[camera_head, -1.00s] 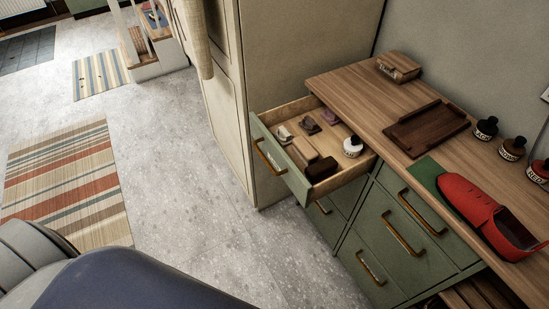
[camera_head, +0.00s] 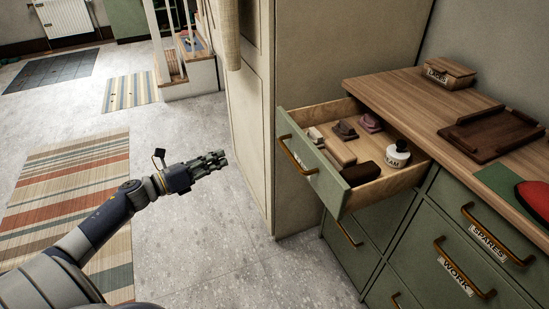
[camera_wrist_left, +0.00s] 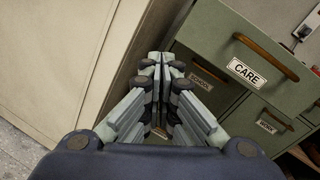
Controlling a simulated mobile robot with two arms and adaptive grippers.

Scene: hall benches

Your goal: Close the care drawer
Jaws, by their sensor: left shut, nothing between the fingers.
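The care drawer (camera_head: 318,178) is a green-fronted wooden drawer with a bronze bar handle (camera_head: 296,157). It stands open from the bench, with brushes, blocks and a white bottle inside. In the left wrist view its front (camera_wrist_left: 232,48) shows the CARE label and the handle (camera_wrist_left: 265,57). My left gripper (camera_head: 222,160) is left of the drawer front, apart from it, shut and empty. In the left wrist view its closed fingers (camera_wrist_left: 157,65) point toward the cabinet, left of the CARE label. My right gripper is not in view.
A tall beige cabinet (camera_head: 244,110) stands directly left of the drawer. Closed drawers labelled SPARES (camera_head: 485,235) and WORK (camera_head: 455,275) are at the right. The wooden benchtop (camera_head: 400,95) holds a brown tray (camera_head: 490,132) and a small box (camera_head: 450,74). The floor left of the drawer is clear.

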